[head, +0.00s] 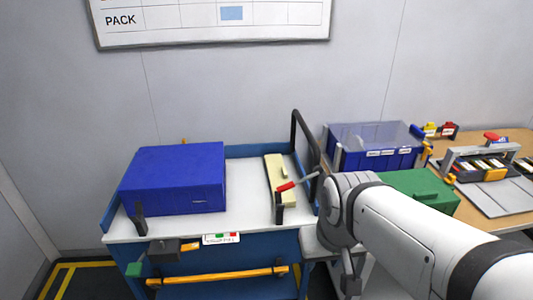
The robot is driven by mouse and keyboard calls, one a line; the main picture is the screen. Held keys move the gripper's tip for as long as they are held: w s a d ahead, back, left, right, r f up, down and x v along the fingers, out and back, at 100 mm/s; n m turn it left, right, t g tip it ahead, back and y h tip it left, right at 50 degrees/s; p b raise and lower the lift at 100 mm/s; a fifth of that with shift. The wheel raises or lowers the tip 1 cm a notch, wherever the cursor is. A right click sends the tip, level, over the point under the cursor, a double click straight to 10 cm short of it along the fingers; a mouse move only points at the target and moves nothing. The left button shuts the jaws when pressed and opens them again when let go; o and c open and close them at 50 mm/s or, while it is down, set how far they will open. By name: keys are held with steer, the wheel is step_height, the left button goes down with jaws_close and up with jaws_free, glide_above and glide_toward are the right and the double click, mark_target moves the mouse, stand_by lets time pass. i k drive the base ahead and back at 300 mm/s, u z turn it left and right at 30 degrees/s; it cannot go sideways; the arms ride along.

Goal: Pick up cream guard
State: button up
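The cream guard (273,168) is a long, narrow, pale block with a small raised piece on top. It lies on the right part of the white cart top (247,200), running front to back. A red-tipped lever (285,187) crosses in front of its middle, so part of the guard is hidden. My arm comes in from the lower right, and its wrist end is right of the guard and apart from it. A small grey and dark part hangs below the wrist, perhaps my gripper (350,283); its fingers cannot be made out.
A large blue box (175,178) fills the cart's left part. A black hoop handle (296,130) rises at the cart's right edge. A blue bin (376,148), a green box (420,188) and a rack (485,163) stand to the right. White cart top is clear between box and guard.

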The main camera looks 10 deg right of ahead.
mark_target(278, 175)
steer(key=z, duration=0.05)
steer(key=i, duration=0.9)
steer(key=u, duration=0.1)
